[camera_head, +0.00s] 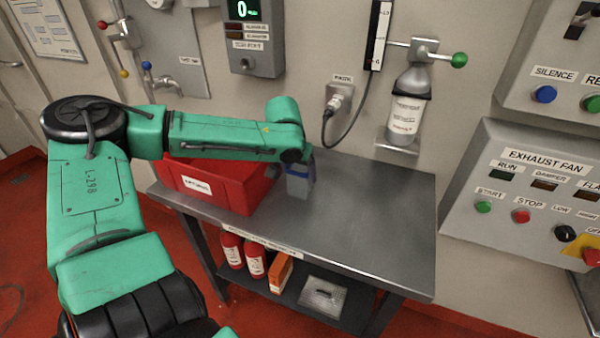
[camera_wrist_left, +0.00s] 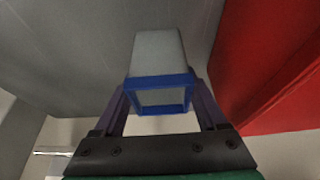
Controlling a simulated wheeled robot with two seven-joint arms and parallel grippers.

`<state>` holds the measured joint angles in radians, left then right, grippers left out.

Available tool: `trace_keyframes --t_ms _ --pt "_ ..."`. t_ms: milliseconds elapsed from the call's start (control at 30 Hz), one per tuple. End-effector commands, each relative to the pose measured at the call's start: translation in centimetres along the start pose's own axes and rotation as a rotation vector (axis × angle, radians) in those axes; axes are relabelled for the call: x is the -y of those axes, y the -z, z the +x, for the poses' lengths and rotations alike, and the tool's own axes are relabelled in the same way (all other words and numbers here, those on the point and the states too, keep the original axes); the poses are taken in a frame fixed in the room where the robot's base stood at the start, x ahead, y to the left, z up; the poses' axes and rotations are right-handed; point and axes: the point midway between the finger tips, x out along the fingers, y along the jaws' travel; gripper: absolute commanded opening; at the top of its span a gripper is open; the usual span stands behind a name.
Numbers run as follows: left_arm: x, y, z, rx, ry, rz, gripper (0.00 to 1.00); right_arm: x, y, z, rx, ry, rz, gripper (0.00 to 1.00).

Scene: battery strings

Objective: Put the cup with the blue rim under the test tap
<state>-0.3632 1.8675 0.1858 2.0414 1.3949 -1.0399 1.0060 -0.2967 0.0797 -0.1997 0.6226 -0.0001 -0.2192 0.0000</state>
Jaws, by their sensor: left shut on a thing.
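The cup with the blue rim (camera_wrist_left: 158,53) is between the two fingers of my left gripper (camera_wrist_left: 161,92) in the left wrist view; its body is pale grey and tapered. In the head view, my left gripper (camera_head: 301,164) points down over the metal table, just right of the red bin, with the greyish cup (camera_head: 299,186) at its fingers. I cannot tell whether the cup touches the table. The test tap (camera_head: 167,84) is on the wall at the upper left, behind my left arm, with a blue knob. My right gripper does not show.
The red bin (camera_head: 246,198) stands close beside the cup. The metal table (camera_head: 365,220) is clear to the right. A gas bottle (camera_head: 408,108) hangs on the wall, and a cable (camera_head: 357,118) runs from a wall socket. Red bottles (camera_head: 255,262) stand on the lower shelf.

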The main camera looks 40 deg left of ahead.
Motion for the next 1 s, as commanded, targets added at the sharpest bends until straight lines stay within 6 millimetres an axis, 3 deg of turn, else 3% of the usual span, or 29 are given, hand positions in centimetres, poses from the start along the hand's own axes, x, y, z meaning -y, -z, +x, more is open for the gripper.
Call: trace_keyframes --t_ms 133,167,200,233,567,1000 --pt "0.0 0.0 0.1 0.0 0.0 0.0 0.21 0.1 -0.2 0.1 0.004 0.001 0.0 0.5" --pt "0.0 0.0 0.1 0.0 0.0 0.0 0.78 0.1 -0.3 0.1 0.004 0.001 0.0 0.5" --pt "0.0 0.0 0.0 0.0 0.0 0.0 0.93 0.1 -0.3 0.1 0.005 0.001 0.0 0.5" --pt "0.0 0.0 0.0 0.0 0.0 0.0 1.0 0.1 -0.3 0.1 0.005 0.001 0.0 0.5" --pt "0.0 0.1 -0.6 -0.002 -0.001 -0.001 1.0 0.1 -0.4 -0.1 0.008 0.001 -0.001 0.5" --pt "-0.1 0.2 -8.3 -0.007 -0.005 -0.002 1.0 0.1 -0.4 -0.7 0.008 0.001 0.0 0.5"
